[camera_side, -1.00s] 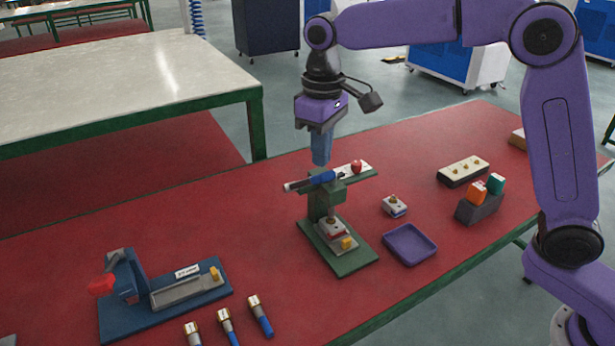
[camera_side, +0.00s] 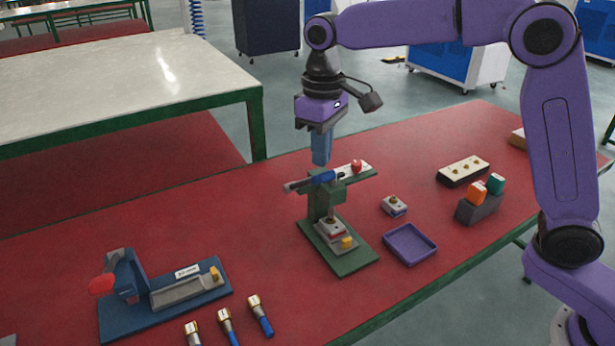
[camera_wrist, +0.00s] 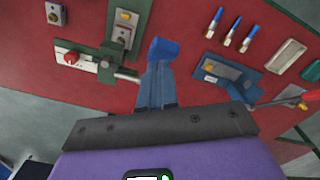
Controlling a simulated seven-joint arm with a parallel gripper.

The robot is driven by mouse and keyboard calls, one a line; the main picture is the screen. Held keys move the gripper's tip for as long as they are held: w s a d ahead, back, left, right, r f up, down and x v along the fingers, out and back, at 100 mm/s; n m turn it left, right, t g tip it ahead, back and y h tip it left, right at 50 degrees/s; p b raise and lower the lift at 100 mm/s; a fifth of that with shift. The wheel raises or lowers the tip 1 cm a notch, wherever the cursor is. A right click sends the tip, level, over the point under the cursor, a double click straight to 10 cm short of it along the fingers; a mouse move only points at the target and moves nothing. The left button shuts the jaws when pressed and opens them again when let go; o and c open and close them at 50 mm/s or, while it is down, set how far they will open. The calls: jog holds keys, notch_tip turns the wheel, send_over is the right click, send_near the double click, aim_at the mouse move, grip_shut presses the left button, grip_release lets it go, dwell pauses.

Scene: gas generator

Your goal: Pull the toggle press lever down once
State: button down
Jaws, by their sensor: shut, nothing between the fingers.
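The green toggle press (camera_side: 341,258) stands upright on the red bench in the middle of the side view. Its grey lever (camera_side: 297,186) sticks out to the left, roughly level, from the press head. A small block with a brass piece sits on its base. My gripper (camera_side: 321,163) is shut and empty, pointing down just above the press head and lever. In the wrist view, my blue fingers (camera_wrist: 163,48) lie beside the press, and the lever (camera_wrist: 127,78) runs up to them and is partly hidden. I cannot tell whether they touch it.
A blue fixture with a red knob (camera_side: 102,285) stands at the left, with several blue-handled pieces (camera_side: 260,316) near it. A purple tray (camera_side: 410,245), a small block (camera_side: 394,206), a cream block (camera_side: 463,171) and a dark holder (camera_side: 478,209) are to the right.

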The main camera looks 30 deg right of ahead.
aim_at(327, 174)
jog(key=shift+f, duration=0.8)
dwell(0.4)
jog(key=shift+s+f, duration=0.85)
jog(key=shift+f, duration=0.25)
jog(key=shift+s+f, duration=0.1)
jog(key=shift+f, duration=0.05)
jog(key=shift+s+f, duration=0.3)
jog(key=shift+f, duration=0.25)
jog(key=shift+s+f, duration=0.25)
jog(key=shift+f, duration=0.4)
jog(key=shift+s+f, duration=0.25)
jog(key=shift+f, duration=0.4)
jog(key=shift+s+f, duration=0.2)
jog(key=shift+f, duration=0.4)
